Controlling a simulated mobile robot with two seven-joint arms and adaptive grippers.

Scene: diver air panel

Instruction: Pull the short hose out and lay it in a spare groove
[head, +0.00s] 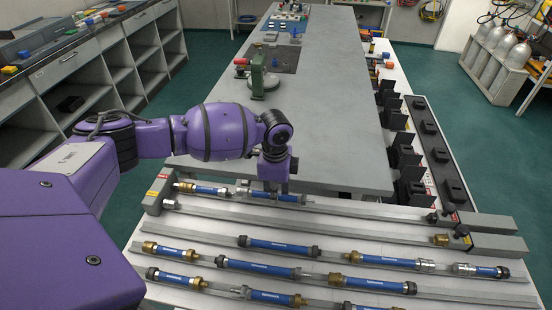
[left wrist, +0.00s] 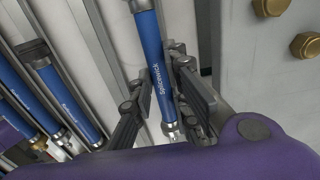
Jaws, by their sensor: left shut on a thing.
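My left gripper (head: 276,182) points down over a blue hose (head: 257,193) in the row of grooves nearest the grey table. In the left wrist view, its two fingers (left wrist: 162,100) stand on either side of a blue hose (left wrist: 153,55) with white lettering and are shut on it. Another blue hose (head: 209,189) lies to the left in the same row, near the grey end block (head: 158,190). I cannot tell from length alone which is the short hose. My right gripper is not in view.
The white rack holds several more blue hoses (head: 277,247) in grey grooved rails, with bare stretches of groove (head: 370,222) at right. A grey block (head: 490,243) closes the right side. A green device (head: 258,75) stands on the table. Black brackets (head: 405,165) line its right edge.

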